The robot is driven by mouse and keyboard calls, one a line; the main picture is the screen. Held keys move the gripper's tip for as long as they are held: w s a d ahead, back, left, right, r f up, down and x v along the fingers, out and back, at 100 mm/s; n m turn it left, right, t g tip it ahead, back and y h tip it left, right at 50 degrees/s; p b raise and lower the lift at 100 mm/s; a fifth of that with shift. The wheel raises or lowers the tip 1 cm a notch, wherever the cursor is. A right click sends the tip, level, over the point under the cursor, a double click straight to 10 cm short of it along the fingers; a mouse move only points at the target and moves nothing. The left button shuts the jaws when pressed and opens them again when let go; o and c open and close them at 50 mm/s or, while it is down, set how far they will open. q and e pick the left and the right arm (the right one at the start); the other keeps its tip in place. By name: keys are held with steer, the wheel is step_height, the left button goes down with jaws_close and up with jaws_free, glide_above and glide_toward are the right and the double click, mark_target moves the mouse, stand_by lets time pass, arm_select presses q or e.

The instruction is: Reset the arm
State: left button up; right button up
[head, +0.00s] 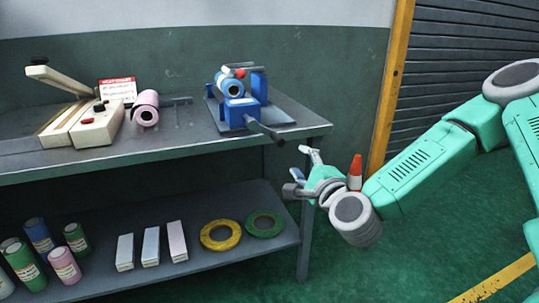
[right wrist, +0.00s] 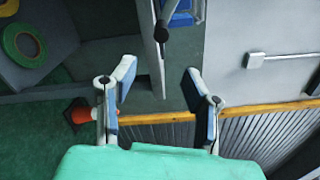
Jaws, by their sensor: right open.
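My right arm (head: 420,172) is mint green and reaches in from the right in the head view. Its gripper (head: 302,172) is open and empty, in the air just off the table's right end. In the right wrist view the two fingers stand wide apart with nothing between them (right wrist: 160,84). A blue film device (head: 240,112) with a blue roll (head: 229,84) stands on the table top, up and left of the gripper. Its dark lever (head: 264,131) points towards the gripper but appears apart from it. My left gripper is not in view.
The grey table (head: 185,143) also bears a pink roll (head: 146,108) and a cream sealer (head: 84,122). Its lower shelf (head: 200,266) holds several cans, boxes, a yellow tape ring (head: 206,243) and a green one (head: 250,226). An orange cone (head: 355,172) stands behind my arm. Green floor lies open.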

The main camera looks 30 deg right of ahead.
steer(key=s+a+f+n+g+y+p, duration=0.25)
steer(key=s+a+f+n+g, duration=0.2)
steer(key=a+f+n, duration=0.35)
steer(key=s+a+f+n+g+y+p, duration=0.1)
steer(key=s+a+f+n+g+y, duration=0.45)
steer(key=f, duration=0.55)
steer(key=s+f+n+g+h+p, duration=0.1)
steer(key=s+f+n+g, duration=0.1)
steer(key=s+n, duration=0.2)
steer(key=s+d+f+n+g+h+p, duration=0.1)
steer(key=s+f+n+g, duration=0.1)
steer(key=s, duration=0.7)
steer(key=s+f+n+g+h+p, duration=0.1)
steer(key=s+f+n+g, duration=0.1)
steer(key=s+f+n, duration=0.2)
steer(key=shift+s+d+n+g+h, duration=0.35)
steer(key=shift+s+n, duration=0.5)
steer(key=shift+s, duration=0.4)
steer(key=shift+w+a, duration=0.1)
